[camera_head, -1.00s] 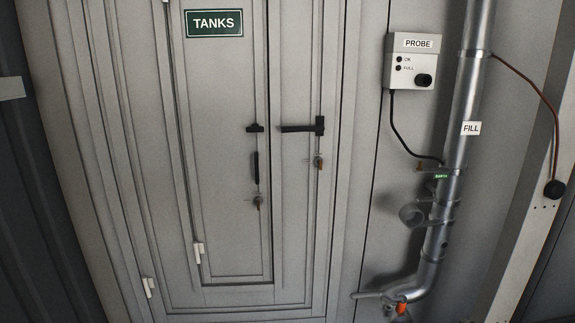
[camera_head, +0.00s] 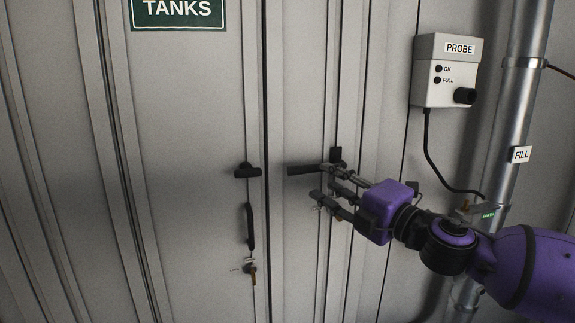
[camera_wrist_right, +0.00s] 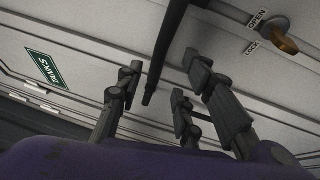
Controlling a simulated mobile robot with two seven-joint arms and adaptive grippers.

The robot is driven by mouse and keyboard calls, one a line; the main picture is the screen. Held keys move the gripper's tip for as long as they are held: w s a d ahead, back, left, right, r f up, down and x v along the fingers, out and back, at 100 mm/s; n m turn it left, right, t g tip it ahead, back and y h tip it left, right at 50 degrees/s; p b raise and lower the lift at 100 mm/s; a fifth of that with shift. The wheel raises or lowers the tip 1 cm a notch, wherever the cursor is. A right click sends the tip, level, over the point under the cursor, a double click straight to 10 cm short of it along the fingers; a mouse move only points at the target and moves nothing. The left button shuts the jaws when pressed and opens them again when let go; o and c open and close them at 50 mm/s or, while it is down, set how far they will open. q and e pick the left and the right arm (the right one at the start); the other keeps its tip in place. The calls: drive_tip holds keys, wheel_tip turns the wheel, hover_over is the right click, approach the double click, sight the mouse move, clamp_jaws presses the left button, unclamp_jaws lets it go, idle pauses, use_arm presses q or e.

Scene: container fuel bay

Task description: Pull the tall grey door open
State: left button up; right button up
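The tall grey door (camera_head: 185,110) with the TANKS sign (camera_head: 178,12) fills the left and middle of the head view and looks shut. A black lever handle (camera_head: 303,170) lies level on its right-hand part. In the wrist view the lever (camera_wrist_right: 166,50) runs down between my spread fingers, and I see no finger closed on it. My right gripper (camera_head: 333,192) is open, at the right end of the lever and just below it. Whether any finger touches the lever is unclear. My left gripper is out of view.
A brass lock marked OPEN and LOCK (camera_wrist_right: 280,35) shows in the wrist view. The PROBE box (camera_head: 446,72) and FILL pipe (camera_head: 515,125) stand right.

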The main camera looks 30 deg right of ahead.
sight(313, 172)
drive_tip(key=shift+b+x, duration=0.6)
drive_tip(key=shift+x, duration=0.6)
drive_tip(key=b+x, duration=0.1)
drive_tip(key=x, duration=0.3)
drive_tip(key=shift+w, duration=0.1)
drive_tip(key=shift+r, duration=0.15)
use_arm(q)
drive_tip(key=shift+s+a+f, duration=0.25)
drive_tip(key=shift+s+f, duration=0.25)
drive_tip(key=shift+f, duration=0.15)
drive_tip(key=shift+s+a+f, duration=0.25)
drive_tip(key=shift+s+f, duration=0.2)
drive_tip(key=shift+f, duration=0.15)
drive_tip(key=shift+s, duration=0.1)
use_arm(e)
drive_tip(key=shift+c, duration=0.3)
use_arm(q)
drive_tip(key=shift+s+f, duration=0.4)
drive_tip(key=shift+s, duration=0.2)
use_arm(e)
clamp_jaws()
